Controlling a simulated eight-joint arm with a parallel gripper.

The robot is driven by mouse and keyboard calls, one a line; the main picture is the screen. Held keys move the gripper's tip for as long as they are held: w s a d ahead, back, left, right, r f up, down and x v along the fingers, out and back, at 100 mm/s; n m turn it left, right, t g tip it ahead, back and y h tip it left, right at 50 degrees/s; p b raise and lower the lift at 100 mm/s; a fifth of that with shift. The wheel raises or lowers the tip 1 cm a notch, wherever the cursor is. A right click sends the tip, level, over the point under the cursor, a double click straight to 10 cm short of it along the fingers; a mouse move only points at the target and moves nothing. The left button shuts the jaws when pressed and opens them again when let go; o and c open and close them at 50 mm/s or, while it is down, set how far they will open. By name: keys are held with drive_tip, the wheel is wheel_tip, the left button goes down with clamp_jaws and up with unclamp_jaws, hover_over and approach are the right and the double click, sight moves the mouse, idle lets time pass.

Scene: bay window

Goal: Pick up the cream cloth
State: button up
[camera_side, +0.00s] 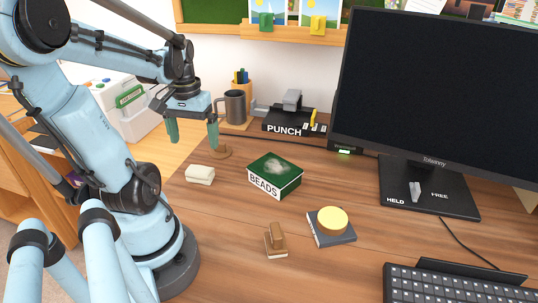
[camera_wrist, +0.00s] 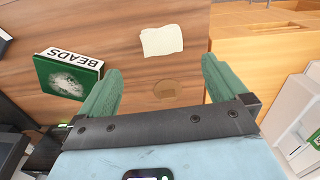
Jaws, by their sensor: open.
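The cream cloth (camera_side: 200,174) lies as a small folded pad on the left part of the wooden desk, left of the BEADS box. In the wrist view the cream cloth (camera_wrist: 162,41) lies flat just beyond the fingertips, roughly centred between them. My gripper (camera_side: 193,142) is open and empty, held above the desk behind the cloth with its green fingers pointing down. In the wrist view my gripper (camera_wrist: 162,70) shows its two fingers wide apart, with bare desk and a round wooden piece (camera_wrist: 166,90) showing between them.
The green BEADS box (camera_side: 275,175) stands right of the cloth. A grey mug (camera_side: 235,107) and a black PUNCH tray (camera_side: 293,122) stand behind. A wooden stamp-like block (camera_side: 275,242), a yellow disc (camera_side: 332,220) on a dark book, a monitor and keyboard are farther right. Desk around the cloth is clear.

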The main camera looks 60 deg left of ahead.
sight(199, 169)
drive_tip(key=shift+a+f, duration=0.15)
drive_tip(key=shift+f, duration=5.3)
drive_tip(key=shift+c, duration=0.2)
drive_tip(key=c, duration=0.9)
drive_tip(key=shift+r, duration=0.1)
drive_tip(key=shift+r, duration=0.7)
drive_tip(key=r, duration=0.1)
drive_tip(key=d+r, duration=0.1)
drive_tip(key=r, duration=0.1)
drive_tip(key=shift+w, duration=0.2)
drive_tip(key=w+d+r, duration=0.1)
drive_tip(key=d+r, duration=0.1)
drive_tip(key=d, duration=0.1)
drive_tip(key=w+d+r, duration=0.1)
drive_tip(key=d+r, duration=0.1)
drive_tip(key=d, duration=0.1)
drive_tip(key=w+d+r, duration=0.2)
drive_tip(key=d, duration=0.1)
drive_tip(key=shift+d+r, duration=0.2)
drive_tip(key=shift+d, duration=0.15)
